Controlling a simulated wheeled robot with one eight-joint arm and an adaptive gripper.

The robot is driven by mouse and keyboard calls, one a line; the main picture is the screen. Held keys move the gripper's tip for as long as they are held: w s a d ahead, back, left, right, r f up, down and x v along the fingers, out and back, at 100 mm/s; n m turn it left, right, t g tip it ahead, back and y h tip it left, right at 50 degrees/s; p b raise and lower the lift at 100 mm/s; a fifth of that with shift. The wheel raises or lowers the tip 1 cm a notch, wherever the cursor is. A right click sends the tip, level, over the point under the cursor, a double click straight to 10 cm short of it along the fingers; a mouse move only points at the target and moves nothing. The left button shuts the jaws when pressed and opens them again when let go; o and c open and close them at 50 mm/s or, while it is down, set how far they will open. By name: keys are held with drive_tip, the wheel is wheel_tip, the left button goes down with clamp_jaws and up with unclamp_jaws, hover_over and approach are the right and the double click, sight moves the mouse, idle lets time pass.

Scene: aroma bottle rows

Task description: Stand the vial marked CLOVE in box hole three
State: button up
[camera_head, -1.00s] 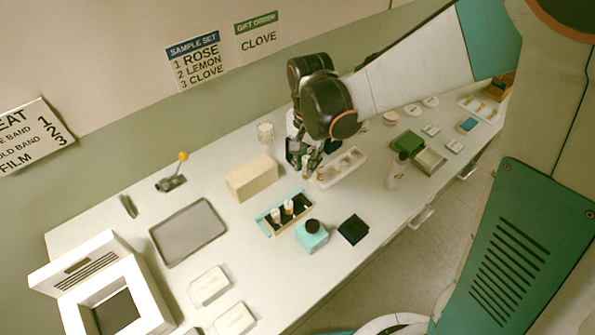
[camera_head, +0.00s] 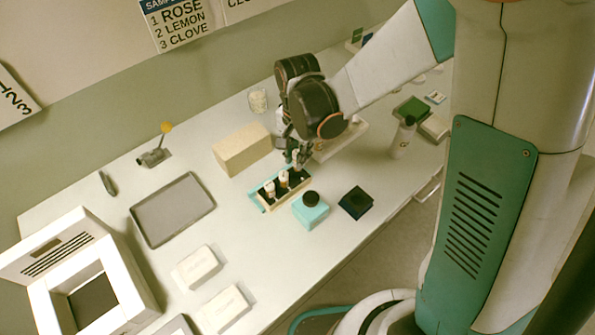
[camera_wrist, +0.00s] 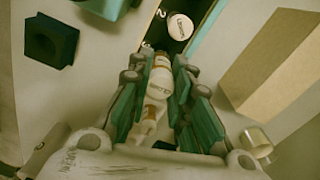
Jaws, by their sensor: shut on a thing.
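My gripper (camera_head: 298,156) is shut on a small white vial with gold-brown bands (camera_wrist: 160,84), held between the green finger pads in the wrist view. The vial's label is too blurred to read. The box (camera_head: 289,198) is a narrow pale tray with a dark inside and teal edge. Two white vials (camera_head: 270,190) (camera_head: 284,179) stand in its left and middle holes. The wrist view shows one lettered white cap (camera_wrist: 180,26), apparently LEMON. The held vial is at the box's right end hole; I cannot tell how deep it sits.
A white rack (camera_head: 342,142) is to the right. A grey tray (camera_head: 172,210) lies left.

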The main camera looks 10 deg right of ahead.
drive_tip(key=shift+f+b, duration=1.45)
drive_tip(key=shift+f, duration=1)
drive_tip(key=shift+f, duration=0.2)
drive_tip(key=o, duration=0.8)
drive_tip(key=shift+o, duration=0.2)
drive_tip(key=shift+r, duration=0.1)
wheel_tip(320, 180, up, 12)
drive_tip(key=p, duration=0.3)
drive_tip(key=shift+r, duration=0.15)
